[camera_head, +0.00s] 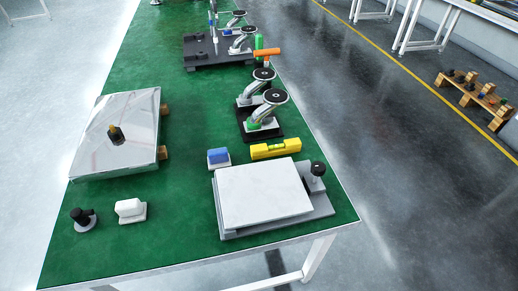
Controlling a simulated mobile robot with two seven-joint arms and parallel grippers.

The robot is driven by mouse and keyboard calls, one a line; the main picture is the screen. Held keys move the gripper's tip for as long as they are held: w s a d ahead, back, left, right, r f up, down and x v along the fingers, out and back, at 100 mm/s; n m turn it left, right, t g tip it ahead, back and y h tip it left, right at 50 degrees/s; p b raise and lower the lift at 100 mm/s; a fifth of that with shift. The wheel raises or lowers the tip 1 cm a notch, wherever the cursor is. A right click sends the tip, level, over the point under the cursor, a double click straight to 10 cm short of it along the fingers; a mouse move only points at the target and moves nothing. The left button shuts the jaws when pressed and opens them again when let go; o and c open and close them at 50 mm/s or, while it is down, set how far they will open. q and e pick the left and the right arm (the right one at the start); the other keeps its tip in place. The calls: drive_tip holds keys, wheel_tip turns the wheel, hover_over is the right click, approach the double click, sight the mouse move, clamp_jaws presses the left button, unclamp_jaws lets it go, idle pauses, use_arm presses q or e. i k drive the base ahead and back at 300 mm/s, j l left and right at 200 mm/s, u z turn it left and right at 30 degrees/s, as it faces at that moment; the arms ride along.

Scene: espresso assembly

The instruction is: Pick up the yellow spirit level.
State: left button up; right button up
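The yellow spirit level (275,149) lies flat on the green table top, with a lighter greenish vial at its middle. Neither of my grippers shows in the head view.
The white plate (262,194) sits on a grey base with a black knob (318,169). A tilted silver panel (122,128) is at left. The table's middle is clear.

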sight(261, 151)
drive_tip(key=l+u, duration=0.1)
drive_tip(key=u, duration=0.3)
drive_tip(key=l+u, duration=0.15)
drive_tip(key=u, duration=0.25)
drive_tip(key=l+u, duration=0.15)
drive_tip(key=u, duration=0.25)
drive_tip(key=l+u, duration=0.35)
drive_tip(key=k+l+u, duration=0.15)
drive_tip(key=l+u, duration=0.15)
drive_tip(key=l, duration=0.15)
drive_tip(key=k+l+u, duration=0.1)
drive_tip(key=l, duration=0.2)
drive_tip(key=k+l+u, duration=0.1)
drive_tip(key=l, duration=0.2)
drive_tip(key=k+l+u, duration=0.15)
drive_tip(key=k+l, duration=0.15)
drive_tip(key=l, duration=0.2)
drive_tip(key=k+l, duration=0.2)
drive_tip(key=l, duration=0.15)
drive_tip(key=k+l, duration=0.15)
drive_tip(key=l, duration=0.2)
drive_tip(key=k+l, duration=0.15)
drive_tip(key=l, duration=0.25)
